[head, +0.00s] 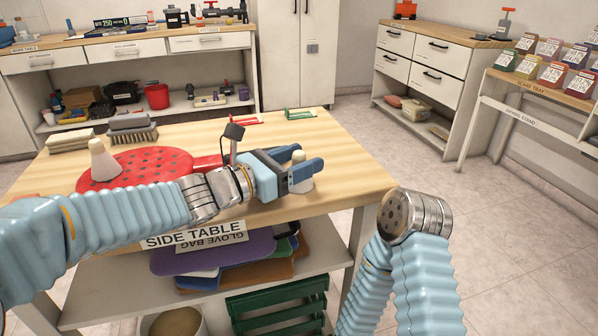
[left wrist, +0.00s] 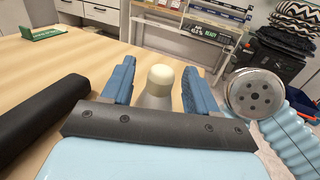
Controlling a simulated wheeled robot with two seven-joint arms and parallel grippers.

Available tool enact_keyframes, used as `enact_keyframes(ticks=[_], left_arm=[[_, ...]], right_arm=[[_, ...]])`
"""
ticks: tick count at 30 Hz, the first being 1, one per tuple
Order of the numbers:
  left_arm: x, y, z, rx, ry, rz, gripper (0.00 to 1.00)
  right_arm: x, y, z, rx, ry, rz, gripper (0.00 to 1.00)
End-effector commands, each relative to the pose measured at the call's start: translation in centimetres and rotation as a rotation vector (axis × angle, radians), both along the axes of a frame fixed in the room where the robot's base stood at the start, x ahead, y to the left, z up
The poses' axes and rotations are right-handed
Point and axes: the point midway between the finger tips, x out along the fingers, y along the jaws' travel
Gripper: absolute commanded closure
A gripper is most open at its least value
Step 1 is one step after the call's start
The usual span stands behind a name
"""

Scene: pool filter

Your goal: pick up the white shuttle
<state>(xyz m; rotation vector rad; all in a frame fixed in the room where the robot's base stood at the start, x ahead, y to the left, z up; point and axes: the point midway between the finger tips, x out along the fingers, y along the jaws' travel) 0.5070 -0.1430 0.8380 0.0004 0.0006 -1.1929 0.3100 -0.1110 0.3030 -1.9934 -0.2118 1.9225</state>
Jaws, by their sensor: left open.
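A white shuttle (head: 301,184), a pale cone with a rounded cream tip, stands upright near the right end of the side table (head: 345,165). My left gripper (head: 309,157) is open, with one blue finger on each side of the shuttle's upper part. The near finger hides part of it in the head view. In the left wrist view the shuttle (left wrist: 158,88) shows between the two fingers, with gaps on both sides. A second, similar white shuttle (head: 103,161) stands on the red paddle (head: 150,160) at the left. My right gripper is out of view.
Grey blocks and a brush (head: 133,135) lie at the table's back left. Red (head: 246,118) and green (head: 300,114) holders stand at the back edge. A black bar (left wrist: 40,110) is left of my gripper. The table's right end is clear.

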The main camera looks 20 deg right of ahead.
Motion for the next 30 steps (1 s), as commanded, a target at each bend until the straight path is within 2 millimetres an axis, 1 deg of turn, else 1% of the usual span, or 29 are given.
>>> enact_keyframes(ticks=[6, 7, 15, 17, 26, 30], left_arm=[[0.1, -0.1, 0.0, -0.001, 0.0, 0.001, 0.41], [0.1, -0.1, 0.0, -0.001, 0.0, 0.001, 0.43], [0.1, -0.1, 0.0, -0.001, 0.0, 0.001, 0.84], [0.1, -0.1, 0.0, -0.001, 0.0, 0.0, 0.93], [0.1, -0.1, 0.2, -0.001, 0.0, 0.0, 0.94], [0.1, -0.1, 1.2, -0.002, -0.003, -0.001, 0.94]], right_arm=[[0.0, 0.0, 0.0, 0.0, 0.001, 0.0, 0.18], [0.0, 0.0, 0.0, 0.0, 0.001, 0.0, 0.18], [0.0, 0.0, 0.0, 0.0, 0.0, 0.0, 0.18], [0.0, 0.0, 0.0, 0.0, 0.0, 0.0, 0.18], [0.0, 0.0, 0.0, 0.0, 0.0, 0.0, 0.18], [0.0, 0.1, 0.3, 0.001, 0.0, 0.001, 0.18]])
